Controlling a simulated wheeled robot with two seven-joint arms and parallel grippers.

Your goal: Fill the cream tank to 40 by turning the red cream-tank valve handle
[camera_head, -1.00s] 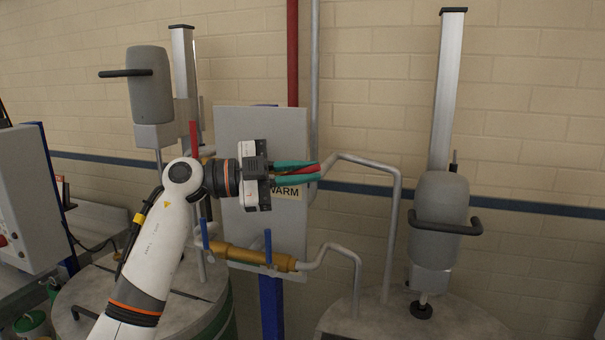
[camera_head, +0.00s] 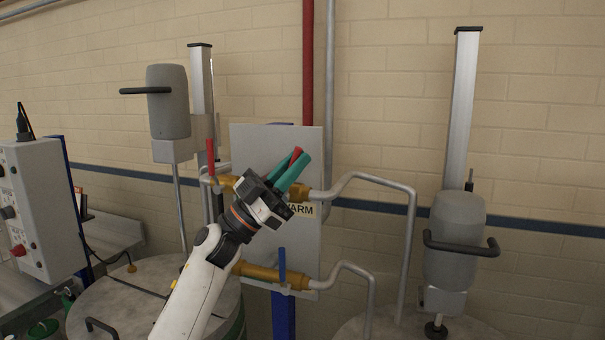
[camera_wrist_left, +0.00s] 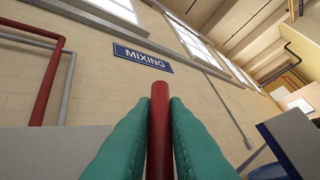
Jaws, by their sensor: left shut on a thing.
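My left gripper (camera_head: 291,172) is shut on a red valve handle (camera_head: 297,152) at the upper brass pipe (camera_head: 317,194), in front of the grey panel. The handle is tilted up and to the right, and its tip shows between the teal fingers. In the left wrist view the red handle (camera_wrist_left: 160,125) stands between both teal fingers (camera_wrist_left: 159,142), touching them. The handle's base is hidden behind my gripper. Another red handle (camera_head: 211,158) stands upright further left on the upper pipe. My right gripper is not in view.
A lower brass pipe (camera_head: 262,274) carries a blue handle (camera_head: 282,262). A partly hidden sign (camera_head: 303,210) reads "ARM". Mixers on columns stand left (camera_head: 168,102) and right (camera_head: 455,235) over round tanks. A grey control box (camera_head: 38,205) is at the far left.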

